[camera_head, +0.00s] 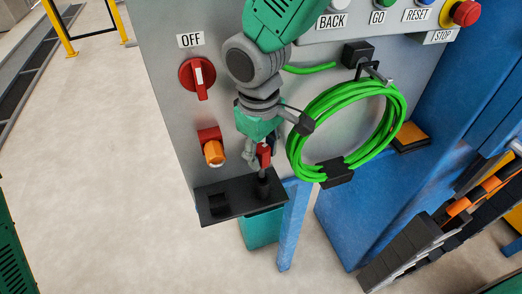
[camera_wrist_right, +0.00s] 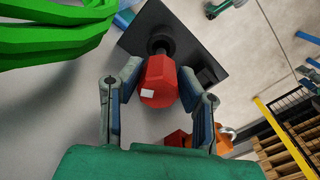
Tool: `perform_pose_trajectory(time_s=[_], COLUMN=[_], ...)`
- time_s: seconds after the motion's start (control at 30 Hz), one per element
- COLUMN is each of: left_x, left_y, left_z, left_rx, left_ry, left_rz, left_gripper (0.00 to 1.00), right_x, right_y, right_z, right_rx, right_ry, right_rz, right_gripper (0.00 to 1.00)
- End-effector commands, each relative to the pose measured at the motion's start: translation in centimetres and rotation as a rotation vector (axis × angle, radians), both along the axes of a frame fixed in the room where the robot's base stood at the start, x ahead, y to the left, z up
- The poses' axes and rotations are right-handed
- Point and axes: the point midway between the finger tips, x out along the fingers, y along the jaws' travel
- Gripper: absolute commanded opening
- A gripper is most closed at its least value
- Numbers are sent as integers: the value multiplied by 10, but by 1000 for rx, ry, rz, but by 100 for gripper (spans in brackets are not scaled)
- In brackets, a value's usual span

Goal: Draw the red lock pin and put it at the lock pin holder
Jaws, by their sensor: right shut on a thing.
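The red lock pin (camera_head: 265,154) is held by my right gripper (camera_head: 257,155), with its red head between the two fingers. In the right wrist view, the red faceted head with a small white label (camera_wrist_right: 158,82) sits between the fingers of my gripper (camera_wrist_right: 160,95). A black ledge (camera_head: 238,210) juts from the panel just below, and in the wrist view it is a black plate (camera_wrist_right: 180,30). A black round part (camera_wrist_right: 161,43) shows between the head and the plate; I cannot tell whether the pin is seated there. My left gripper is out of view.
A red rotary switch (camera_head: 198,75) under an OFF label and a red-and-orange fitting (camera_head: 212,148) are on the grey panel at left. A green cable coil (camera_head: 390,115) hangs close at right. A blue post (camera_head: 293,225) stands below; the floor at left is clear.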

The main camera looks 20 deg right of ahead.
Motion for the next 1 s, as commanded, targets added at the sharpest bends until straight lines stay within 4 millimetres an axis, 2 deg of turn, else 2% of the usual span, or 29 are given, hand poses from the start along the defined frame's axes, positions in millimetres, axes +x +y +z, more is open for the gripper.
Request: perform_pose_trajectory(time_s=[1.0], left_x=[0], left_y=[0], left_z=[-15], left_rx=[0], left_ry=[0], left_rz=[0], left_gripper=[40], right_x=[0], right_y=[0], right_z=[-30], right_rx=[0], right_ry=[0], right_rz=[0], right_gripper=[0])
